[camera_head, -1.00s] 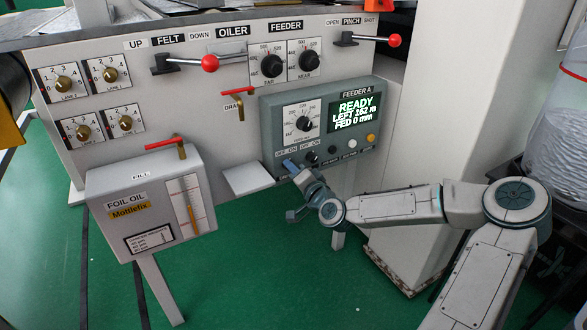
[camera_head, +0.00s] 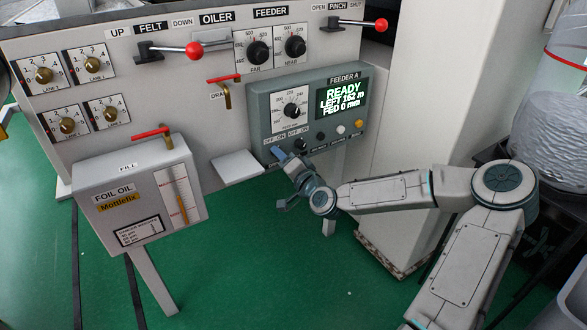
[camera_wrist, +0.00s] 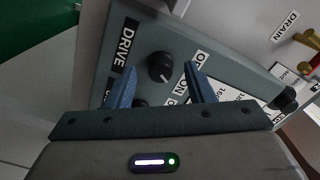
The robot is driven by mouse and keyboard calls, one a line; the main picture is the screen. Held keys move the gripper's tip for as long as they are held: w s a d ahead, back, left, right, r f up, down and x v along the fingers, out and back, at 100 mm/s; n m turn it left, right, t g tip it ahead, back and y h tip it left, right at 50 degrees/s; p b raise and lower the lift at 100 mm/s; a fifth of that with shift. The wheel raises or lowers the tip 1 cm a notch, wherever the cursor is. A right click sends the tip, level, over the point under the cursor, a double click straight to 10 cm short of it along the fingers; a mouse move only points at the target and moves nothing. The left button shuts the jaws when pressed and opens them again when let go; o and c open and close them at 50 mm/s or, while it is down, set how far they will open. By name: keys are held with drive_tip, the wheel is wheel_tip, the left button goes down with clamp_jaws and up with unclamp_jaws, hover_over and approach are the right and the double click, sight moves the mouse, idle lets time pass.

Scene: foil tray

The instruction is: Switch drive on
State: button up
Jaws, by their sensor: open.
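The feeder A panel (camera_head: 262,105) is a grey-green box with a lit screen (camera_head: 343,97) reading READY, LEFT 162 m, FED 0 mm. In the wrist view the black drive knob (camera_wrist: 160,67) stands beside the DRIVE label (camera_wrist: 127,42). A pale line shows at its lower-right side; I cannot tell its setting surely. My gripper (camera_wrist: 160,78) is open, its blue fingers on either side of the knob in the picture; contact cannot be told. In the head view my gripper (camera_head: 279,153) is at the panel's lower left and hides the drive knob.
A second black switch knob (camera_head: 301,145) sits right beside the drive knob, close to my fingers. The dial (camera_head: 292,111) is above. A pale shelf (camera_head: 236,168) and the foil oil tank (camera_head: 135,200) are to the left. A white column (camera_head: 425,120) stands right.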

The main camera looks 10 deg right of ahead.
drive_tip(key=p+v, duration=0.3)
drive_tip(key=v, duration=1)
drive_tip(key=shift+s, duration=0.1)
drive_tip(key=s+a+f+n+g+p, duration=0.3)
drive_tip(key=s+a+n+g+p, duration=0.25)
drive_tip(key=g+p, duration=0.3)
drive_tip(key=s+r+n+g+h+p, duration=0.1)
drive_tip(key=s+r+p, duration=0.5)
drive_tip(key=r, duration=0.6)
drive_tip(key=s+r+n+g+h+p, duration=0.1)
drive_tip(key=s+r+p, duration=0.4)
drive_tip(key=r, duration=0.8)
drive_tip(key=s+d+r+n+g+h+p, duration=0.1)
drive_tip(key=s+r+g+h+p, duration=0.2)
drive_tip(key=r, duration=0.9)
drive_tip(key=shift+s+r+g+h+p, duration=0.4)
drive_tip(key=shift+s+p, duration=1.4)
drive_tip(key=shift+p, duration=0.65)
